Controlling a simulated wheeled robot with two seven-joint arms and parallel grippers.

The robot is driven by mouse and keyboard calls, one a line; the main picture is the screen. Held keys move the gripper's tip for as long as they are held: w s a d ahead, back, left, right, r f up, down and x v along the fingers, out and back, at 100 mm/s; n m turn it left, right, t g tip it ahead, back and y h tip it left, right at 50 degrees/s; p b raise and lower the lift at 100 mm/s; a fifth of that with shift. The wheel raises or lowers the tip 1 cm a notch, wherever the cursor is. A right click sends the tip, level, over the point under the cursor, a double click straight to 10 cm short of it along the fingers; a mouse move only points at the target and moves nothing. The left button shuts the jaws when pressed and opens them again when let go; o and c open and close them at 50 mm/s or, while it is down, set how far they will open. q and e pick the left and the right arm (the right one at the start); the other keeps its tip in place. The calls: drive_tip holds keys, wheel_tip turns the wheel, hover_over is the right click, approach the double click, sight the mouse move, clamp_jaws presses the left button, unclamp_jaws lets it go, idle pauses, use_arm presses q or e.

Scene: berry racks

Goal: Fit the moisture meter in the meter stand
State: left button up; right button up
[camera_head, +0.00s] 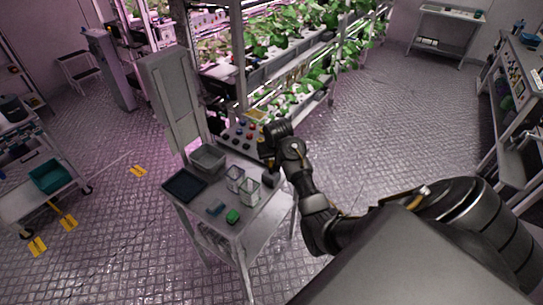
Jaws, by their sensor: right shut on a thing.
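My right arm reaches in from the right, and its gripper (266,157) is over the far right end of a grey cart (262,222). The gripper is small and dark here. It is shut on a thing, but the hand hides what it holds. A small dark block (269,178) is at the cart's right end, just below the gripper; I cannot tell whether it is the meter stand. I cannot make out the moisture meter for sure. My left gripper is not in view.
The cart top also holds a grey bin (208,158), a dark tray (185,186), two clear containers (235,179) (250,190), a small teal item (216,207) and a green item (233,216). A panel with coloured buttons (243,134) and plant racks (290,75) stand behind.

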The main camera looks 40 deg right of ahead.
drive_tip(key=shift+f+b, duration=0.35)
drive_tip(key=shift+f, duration=1.1)
drive_tip(key=o, duration=1.1)
drive_tip(key=shift+o, duration=0.3)
drive_tip(key=o, duration=0.3)
drive_tip(key=shift+r+p, duration=0.55)
drive_tip(key=shift+r, duration=2.5)
